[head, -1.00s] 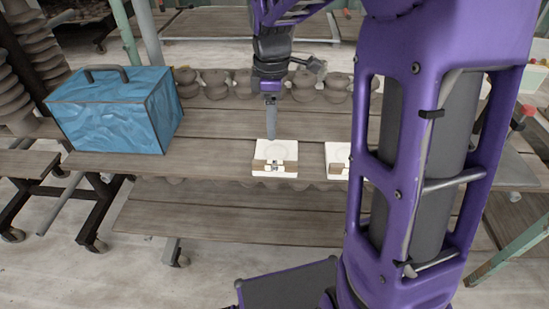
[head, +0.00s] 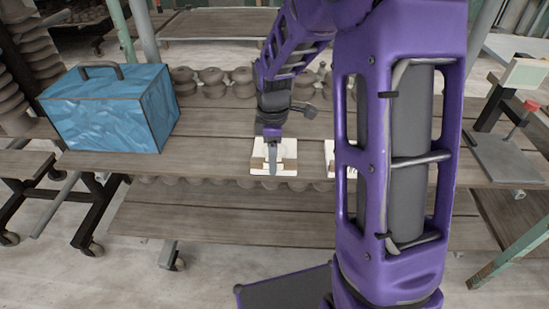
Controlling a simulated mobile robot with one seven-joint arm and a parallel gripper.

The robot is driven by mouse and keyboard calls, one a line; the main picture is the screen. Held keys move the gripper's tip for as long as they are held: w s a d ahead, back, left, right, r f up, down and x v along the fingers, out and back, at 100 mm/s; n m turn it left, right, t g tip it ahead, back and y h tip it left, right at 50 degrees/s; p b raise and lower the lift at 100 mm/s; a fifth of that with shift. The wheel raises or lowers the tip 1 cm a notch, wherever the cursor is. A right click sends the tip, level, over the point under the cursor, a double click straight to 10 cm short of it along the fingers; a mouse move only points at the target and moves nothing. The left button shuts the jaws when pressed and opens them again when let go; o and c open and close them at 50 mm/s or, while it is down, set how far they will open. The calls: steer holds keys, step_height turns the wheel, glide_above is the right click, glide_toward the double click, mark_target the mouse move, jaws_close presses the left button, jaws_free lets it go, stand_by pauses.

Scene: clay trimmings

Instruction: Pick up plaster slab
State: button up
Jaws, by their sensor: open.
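A white, square plaster slab (head: 289,148) lies near the front edge of the wooden bench, with small brown and pale parts along its front side. A second white slab-like piece (head: 329,152) lies to its right, mostly hidden behind my arm. My gripper (head: 272,172) points down in front of the left slab in the head view, its fingers overlapping the slab's middle. It is open with nothing seen in it. I cannot tell whether the fingers touch the slab.
A blue box (head: 105,110) with a dark handle stands on the bench at the left. A row of brown clay pots (head: 212,80) lines the back of the bench. Bare planks (head: 205,135) lie between the box and the slab. A lower shelf (head: 210,220) runs below.

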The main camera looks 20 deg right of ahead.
jaws_close()
steer(key=shift+r, duration=0.1)
stand_by(1.3)
